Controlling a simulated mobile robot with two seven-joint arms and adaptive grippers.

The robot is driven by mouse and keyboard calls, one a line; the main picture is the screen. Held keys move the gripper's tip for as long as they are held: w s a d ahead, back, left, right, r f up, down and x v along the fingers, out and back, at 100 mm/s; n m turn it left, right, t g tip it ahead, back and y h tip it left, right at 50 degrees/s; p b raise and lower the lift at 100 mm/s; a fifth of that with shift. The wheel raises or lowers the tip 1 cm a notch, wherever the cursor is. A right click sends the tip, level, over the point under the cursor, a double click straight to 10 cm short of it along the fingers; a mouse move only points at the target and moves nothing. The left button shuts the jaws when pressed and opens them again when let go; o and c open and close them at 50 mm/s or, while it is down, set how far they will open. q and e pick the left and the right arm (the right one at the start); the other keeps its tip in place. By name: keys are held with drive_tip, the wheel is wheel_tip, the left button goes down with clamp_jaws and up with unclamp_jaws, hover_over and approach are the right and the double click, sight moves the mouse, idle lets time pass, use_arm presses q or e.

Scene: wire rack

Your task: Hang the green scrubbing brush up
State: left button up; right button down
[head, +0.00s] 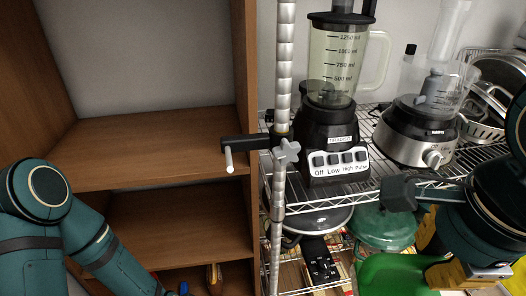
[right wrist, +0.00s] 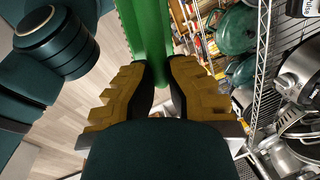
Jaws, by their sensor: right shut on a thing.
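The green scrubbing brush (head: 388,276) is at the bottom of the head view, right of centre, partly cut off by the frame edge. My right gripper (head: 432,274), with yellow-brown fingers, is shut on it. In the right wrist view the bright green brush (right wrist: 146,30) runs up from between the fingers (right wrist: 162,88); its bristles cannot be made out. A black bracket (head: 246,142) with a pale peg (head: 229,160) is clamped to the rack's post, up and left of the brush and apart from it. My left arm shows at lower left; its gripper is out of view.
The wire rack (head: 440,181) holds a blender (head: 331,130) and a food processor (head: 415,132) on its upper shelf. A dark green pot (head: 386,228) and a pan (head: 318,219) are below. A wooden shelf unit (head: 150,140) stands left, its upper board empty.

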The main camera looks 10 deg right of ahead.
idle(0.8)
drive_tip(key=w+a+r+n+b, duration=0.1)
drive_tip(key=w+a+r+n, duration=0.2)
drive_tip(key=a, duration=0.6)
drive_tip(key=w+a+r, duration=0.3)
drive_tip(key=w+a, duration=0.2)
drive_tip(key=a, duration=0.5)
drive_tip(key=w, duration=0.7)
drive_tip(key=shift+a+f+y+p, duration=0.15)
drive_tip(key=shift+f+y+p, duration=0.15)
drive_tip(key=shift+w, duration=0.1)
drive_tip(key=shift+w, duration=0.2)
drive_tip(key=shift+p, duration=0.3)
drive_tip(key=shift+w, duration=0.1)
